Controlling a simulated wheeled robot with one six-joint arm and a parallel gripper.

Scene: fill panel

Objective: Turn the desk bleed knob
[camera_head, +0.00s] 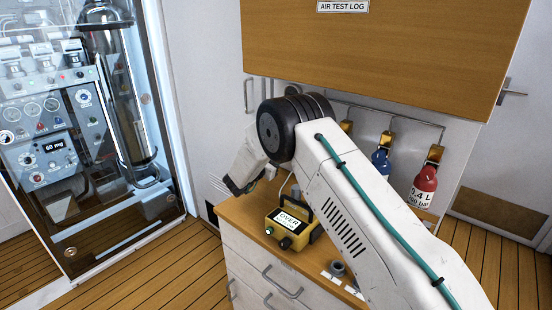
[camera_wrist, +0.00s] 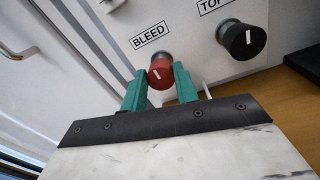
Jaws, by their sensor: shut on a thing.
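The red bleed knob (camera_wrist: 161,74) sits on a pale panel under a label reading BLEED (camera_wrist: 150,36). A white mark shows on its face. My gripper (camera_wrist: 160,71) has its two teal fingers on either side of the knob and is shut on it. In the head view my gripper (camera_head: 236,186) is at the panel above the desk's left end, and the knob is hidden there.
A black knob (camera_wrist: 243,39) is to the right of the red one, under a partly cut-off label. A yellow box (camera_head: 290,228) reading OVER stands on the wooden desk. Blue (camera_head: 381,164) and red (camera_head: 424,185) bottles hang right. A glass cabinet (camera_head: 135,100) stands left.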

